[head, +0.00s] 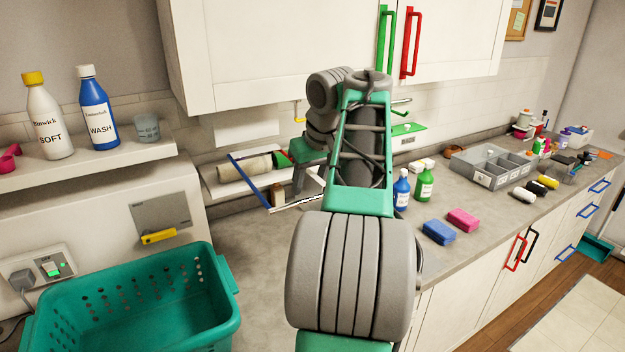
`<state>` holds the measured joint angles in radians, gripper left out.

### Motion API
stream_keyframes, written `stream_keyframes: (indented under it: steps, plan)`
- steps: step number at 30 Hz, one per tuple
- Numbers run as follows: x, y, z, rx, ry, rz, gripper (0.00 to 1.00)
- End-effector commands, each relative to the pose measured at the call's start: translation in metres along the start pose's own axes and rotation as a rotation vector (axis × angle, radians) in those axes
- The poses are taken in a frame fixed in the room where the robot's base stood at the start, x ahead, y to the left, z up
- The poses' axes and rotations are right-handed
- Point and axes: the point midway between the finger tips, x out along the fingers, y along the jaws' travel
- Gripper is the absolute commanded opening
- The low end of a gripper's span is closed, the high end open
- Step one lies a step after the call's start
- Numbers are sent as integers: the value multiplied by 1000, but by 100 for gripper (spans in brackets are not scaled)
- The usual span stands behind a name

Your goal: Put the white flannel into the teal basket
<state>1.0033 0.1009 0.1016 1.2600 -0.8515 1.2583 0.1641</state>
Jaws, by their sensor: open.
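The teal basket (195,338) stands at the lower left, with holes in its walls; the part of its inside that I see looks empty. A pale rolled cloth (245,166) lies on a white tray-like ledge with a blue bar at the back wall; I cannot tell for sure whether it is the white flannel. My gripper (298,178) is partly hidden behind my own arm, just right of the roll and near the blue bar. It is open, and I see nothing held in it. What lies directly behind my arm is hidden.
A shelf holds a white SOFT bottle (46,118), a blue WASH bottle (97,110) and a cup (147,128). Right of my arm are small bottles (424,181), sponges (439,232) and a grey divided tray (484,180). Wall cupboards (270,50) hang above. Counter between basket and ledge is clear.

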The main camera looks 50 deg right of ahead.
Motion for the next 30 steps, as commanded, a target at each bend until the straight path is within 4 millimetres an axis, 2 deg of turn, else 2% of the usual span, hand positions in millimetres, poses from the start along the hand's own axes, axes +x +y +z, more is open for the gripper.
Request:
stream_keyframes:
  steps: [1, 3, 12, 27, 30]
  plan:
    - [11, -1, 1, -2, 1, 0, 45]
    - [16, -1, 1, -2, 1, -1, 45]
    - [18, 0, -1, -1, 1, 0, 45]
    - [18, 0, -1, -2, 1, 0, 5]
    - [18, 0, -1, -2, 1, 0, 0]
